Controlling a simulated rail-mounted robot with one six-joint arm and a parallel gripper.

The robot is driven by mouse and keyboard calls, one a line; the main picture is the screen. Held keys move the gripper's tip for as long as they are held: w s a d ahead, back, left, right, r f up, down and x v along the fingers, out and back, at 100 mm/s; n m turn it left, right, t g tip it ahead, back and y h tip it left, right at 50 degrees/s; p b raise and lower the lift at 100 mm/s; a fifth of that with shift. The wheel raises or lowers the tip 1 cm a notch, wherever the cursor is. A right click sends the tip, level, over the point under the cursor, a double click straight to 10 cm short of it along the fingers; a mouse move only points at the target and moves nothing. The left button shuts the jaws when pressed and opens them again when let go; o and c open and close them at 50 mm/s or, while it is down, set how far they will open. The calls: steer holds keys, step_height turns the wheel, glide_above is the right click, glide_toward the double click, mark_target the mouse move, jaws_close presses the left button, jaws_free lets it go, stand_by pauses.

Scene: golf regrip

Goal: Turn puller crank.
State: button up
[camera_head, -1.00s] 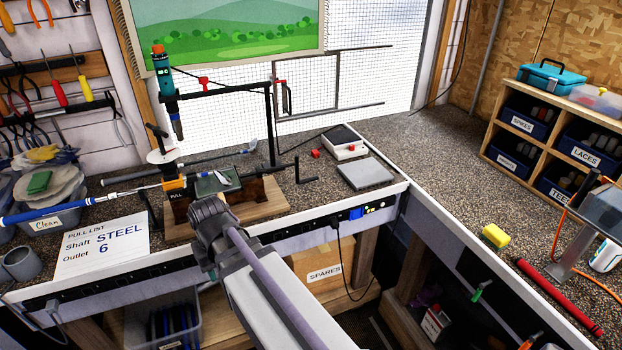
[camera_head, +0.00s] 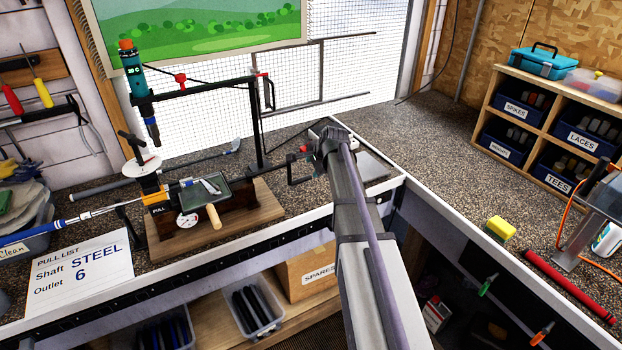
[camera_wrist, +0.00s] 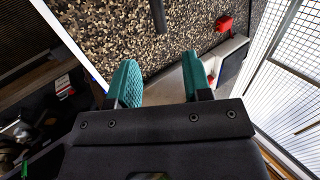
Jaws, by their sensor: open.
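The dark crank (camera_head: 291,175) is at the puller's right end, partly hidden by my arm. In the wrist view, my gripper (camera_wrist: 160,64) is open and empty, teal fingers apart over the bench. A dark rod (camera_wrist: 158,15), perhaps the crank handle, shows beyond the gap, not between the fingers. The head view hides my fingertips.
A white box (camera_wrist: 226,60) and a small red object (camera_wrist: 225,23) are near my right finger. A black post (camera_head: 255,125) stands behind the puller. The bench's white front edge (camera_head: 225,246) runs below. Open bench (camera_head: 420,130) lies to the right.

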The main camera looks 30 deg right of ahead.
mark_target(307, 178)
steer(key=b+x, duration=0.7)
steer(key=x, duration=0.3)
steer(key=shift+s, duration=0.1)
steer(key=shift+r, duration=0.1)
steer(key=shift+c, duration=0.3)
jaws_close()
